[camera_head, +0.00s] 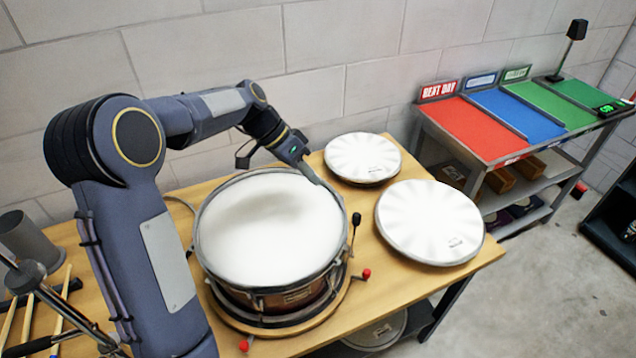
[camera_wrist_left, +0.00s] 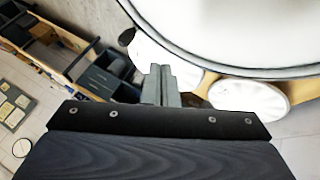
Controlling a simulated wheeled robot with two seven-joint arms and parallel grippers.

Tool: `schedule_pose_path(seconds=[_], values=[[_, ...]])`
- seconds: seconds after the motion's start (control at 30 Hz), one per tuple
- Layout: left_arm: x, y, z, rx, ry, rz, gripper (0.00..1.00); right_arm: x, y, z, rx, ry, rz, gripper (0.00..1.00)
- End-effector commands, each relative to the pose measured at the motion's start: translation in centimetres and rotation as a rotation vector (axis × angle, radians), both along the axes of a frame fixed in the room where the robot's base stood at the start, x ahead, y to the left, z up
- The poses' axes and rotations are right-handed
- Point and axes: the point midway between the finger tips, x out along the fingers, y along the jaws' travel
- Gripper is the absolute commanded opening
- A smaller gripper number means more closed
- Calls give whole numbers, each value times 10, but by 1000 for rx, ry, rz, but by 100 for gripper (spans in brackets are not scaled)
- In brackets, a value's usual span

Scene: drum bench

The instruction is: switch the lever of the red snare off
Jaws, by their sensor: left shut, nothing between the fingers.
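The snare drum (camera_head: 302,296) with a brownish-red shell and white head stands on a round wooden base on the bench. A thin lever with a black knob (camera_head: 355,219) stands up at the drum's right side. My left gripper (camera_head: 316,180) is over the drum's far right rim, pointing down to the right, apart from the lever. Its fingers (camera_wrist_left: 160,84) are shut and empty in the left wrist view. There the drum rim (camera_wrist_left: 210,66) crosses the top right, and a dark knob (camera_wrist_left: 127,36) shows beside it. My right gripper is not in view.
Two white drum heads (camera_head: 430,222) (camera_head: 362,158) lie on the bench (camera_head: 485,262) right of the drum. Red-knobbed handles (camera_head: 366,273) (camera_head: 244,345) stick out at the base. Drumsticks (camera_head: 45,310) and a grey cup (camera_head: 30,240) are at the left. A coloured rack (camera_head: 510,125) stands right.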

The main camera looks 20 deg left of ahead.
Motion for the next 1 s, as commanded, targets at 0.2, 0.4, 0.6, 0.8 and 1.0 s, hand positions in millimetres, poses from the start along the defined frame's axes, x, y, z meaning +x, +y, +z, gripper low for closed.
schedule_pose_path(seconds=[0.2,0.4,0.6,0.8,1.0], values=[[5,-29,-45,-1,3,-5,0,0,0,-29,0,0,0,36],[6,-55,-64,-1,1,-4,0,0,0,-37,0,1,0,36],[-6,-76,-63,0,1,-2,0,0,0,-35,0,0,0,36],[-9,-82,-64,0,1,0,0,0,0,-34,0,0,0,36],[-9,-82,-63,0,1,0,0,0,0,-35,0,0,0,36]])
